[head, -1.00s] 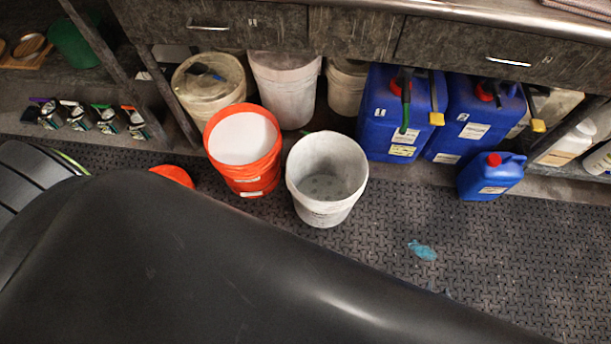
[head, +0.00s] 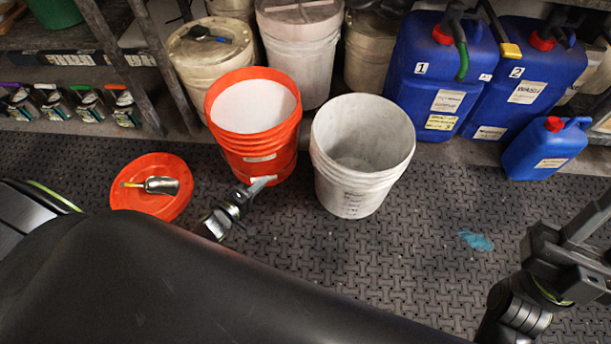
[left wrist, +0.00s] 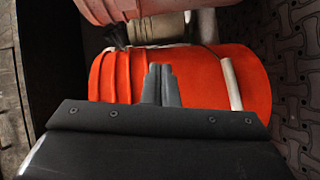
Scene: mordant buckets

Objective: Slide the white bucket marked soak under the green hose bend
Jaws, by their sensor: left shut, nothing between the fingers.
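An open white bucket (head: 340,185) stands upright on the floor mat; the writing on its front is too small to read. The green hose bend (head: 463,60) hangs at the nozzle of the blue container numbered 1 (head: 425,95), behind and right of that bucket. My left gripper (head: 260,187) is shut and empty, low in front of the orange bucket (head: 262,150), left of the white bucket. In the left wrist view its fingers (left wrist: 161,84) point at the orange bucket's side (left wrist: 205,75); contact is unclear. My right gripper (head: 580,235) is at the right edge, away from the buckets.
The orange bucket, full of white material, stands close beside the white one. An orange lid (head: 150,205) bearing a metal scoop (head: 160,185) lies left. Lidded pale buckets (head: 300,50) stand behind. A small blue jug (head: 545,150) is right. The mat (head: 420,240) in front is mostly clear.

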